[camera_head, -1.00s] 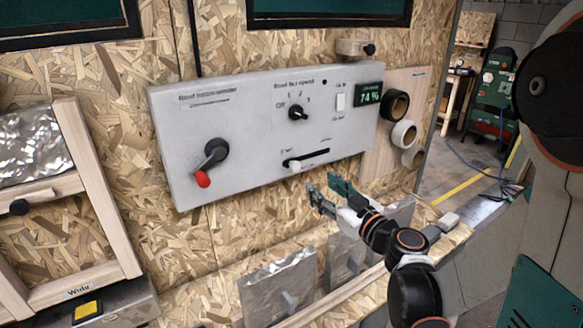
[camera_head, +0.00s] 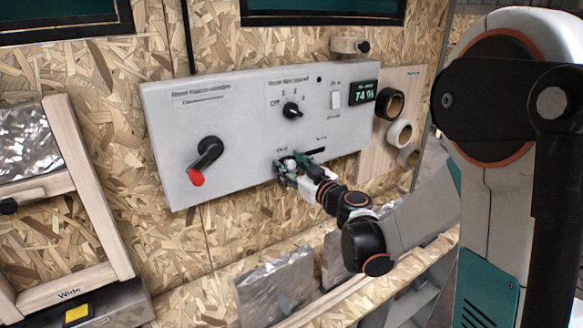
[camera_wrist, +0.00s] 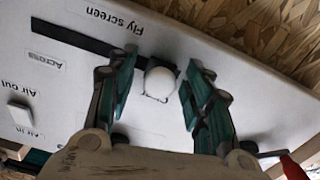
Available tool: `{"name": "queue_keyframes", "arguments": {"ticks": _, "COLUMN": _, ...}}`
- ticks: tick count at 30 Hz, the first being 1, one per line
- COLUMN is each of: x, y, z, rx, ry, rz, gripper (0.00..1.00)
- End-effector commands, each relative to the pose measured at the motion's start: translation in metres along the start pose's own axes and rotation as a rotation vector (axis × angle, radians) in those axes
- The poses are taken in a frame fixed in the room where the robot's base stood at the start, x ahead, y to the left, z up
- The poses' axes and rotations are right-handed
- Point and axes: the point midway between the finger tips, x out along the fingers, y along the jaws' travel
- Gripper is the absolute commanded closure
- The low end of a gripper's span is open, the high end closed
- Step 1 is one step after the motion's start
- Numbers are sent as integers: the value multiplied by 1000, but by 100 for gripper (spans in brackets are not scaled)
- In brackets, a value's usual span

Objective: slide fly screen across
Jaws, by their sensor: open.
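The fly screen slider is a round white knob (camera_wrist: 160,80) at one end of a dark slot (camera_wrist: 85,40) on the grey panel (camera_head: 165,110). In the head view the knob is at the slot's left end, and the bare slot (camera_head: 315,151) runs to the right. In the wrist view, "Fly screen" is printed beside the slot and a label that looks like "Across" lies near its far end. My gripper (camera_head: 289,163) is open, with its green fingers on either side of the knob. I cannot tell whether they touch it. A label by the knob is partly hidden.
The panel also has a red-tipped lever (camera_head: 205,160), a black rotary knob (camera_head: 291,110), a white switch (camera_head: 335,100) and a display reading 74 % (camera_head: 363,92). Tape rolls (camera_head: 398,133) hang to the right. Foil-covered boards (camera_head: 275,285) stand below.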

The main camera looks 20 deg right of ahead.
Motion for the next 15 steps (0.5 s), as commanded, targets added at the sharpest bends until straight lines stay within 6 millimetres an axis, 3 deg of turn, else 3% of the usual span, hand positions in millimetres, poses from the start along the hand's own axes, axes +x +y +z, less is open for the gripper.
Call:
{"name": "queue_keyframes", "arguments": {"ticks": 4, "x": 0, "y": 0, "z": 0, "rx": 0, "ry": 0, "rz": 0, "gripper": 54}}
{"name": "queue_keyframes", "arguments": {"ticks": 10, "x": 0, "y": 0, "z": 0, "rx": 0, "ry": 0, "rz": 0, "gripper": 97}}
{"name": "queue_keyframes", "arguments": {"ticks": 11, "x": 0, "y": 0, "z": 0, "rx": 0, "ry": 0, "rz": 0, "gripper": 100}}
{"name": "queue_keyframes", "arguments": {"ticks": 15, "x": 0, "y": 2, "z": 0, "rx": -1, "ry": 0, "rz": 0, "gripper": 100}}
